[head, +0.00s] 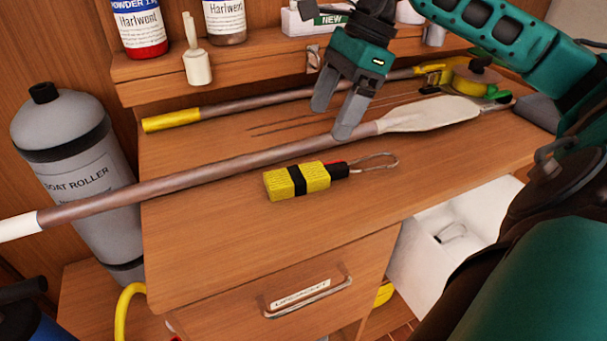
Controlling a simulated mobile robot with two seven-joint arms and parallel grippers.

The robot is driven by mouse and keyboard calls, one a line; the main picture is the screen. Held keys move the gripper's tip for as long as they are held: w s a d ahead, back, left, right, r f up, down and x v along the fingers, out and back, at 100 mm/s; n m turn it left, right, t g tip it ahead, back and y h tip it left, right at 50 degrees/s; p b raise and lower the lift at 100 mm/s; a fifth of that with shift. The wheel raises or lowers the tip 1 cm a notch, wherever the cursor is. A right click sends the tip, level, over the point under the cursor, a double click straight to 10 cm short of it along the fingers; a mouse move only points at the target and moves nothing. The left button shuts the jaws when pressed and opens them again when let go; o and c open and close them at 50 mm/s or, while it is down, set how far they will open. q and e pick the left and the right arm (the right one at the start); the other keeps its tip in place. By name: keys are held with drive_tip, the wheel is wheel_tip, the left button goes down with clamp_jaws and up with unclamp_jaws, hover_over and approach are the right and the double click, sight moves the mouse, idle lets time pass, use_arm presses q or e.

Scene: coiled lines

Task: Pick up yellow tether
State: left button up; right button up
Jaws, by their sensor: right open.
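The yellow tether (315,177) lies on the wooden desk (235,240) as a coiled yellow bundle. It has black bands, a bit of red at its right end and a wire loop pointing right. My right gripper (334,121) hangs behind and above it with fingers spread, pointing down, empty and apart from the tether. One fingertip overlaps the long paddle in the picture; I cannot tell if they touch. My left gripper is out of view.
A long paddle (250,160) lies across the desk behind the tether. A second pole (235,105) and a yellow reel (470,80) are farther back. Bottles (138,25) stand on the shelf. A grey cylinder (75,165) stands left. The desk front is clear.

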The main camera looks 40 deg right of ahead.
hover_over(310, 171)
drive_tip(key=d, duration=0.2)
drive_tip(key=f, duration=0.4)
drive_tip(key=shift+s+a+f, duration=0.25)
drive_tip(key=shift+s+f, duration=0.1)
drive_tip(key=shift+f, duration=0.05)
drive_tip(key=shift+d+b+x, duration=0.15)
drive_tip(key=shift+b+x, duration=0.25)
drive_tip(key=shift+x, duration=0.95)
drive_tip(key=shift+d+b+x, duration=0.15)
drive_tip(key=shift+b+x, duration=0.2)
drive_tip(key=shift+x, duration=1)
drive_tip(key=shift+s+f, duration=0.15)
drive_tip(key=shift+c, duration=0.3)
drive_tip(key=c, duration=1.4)
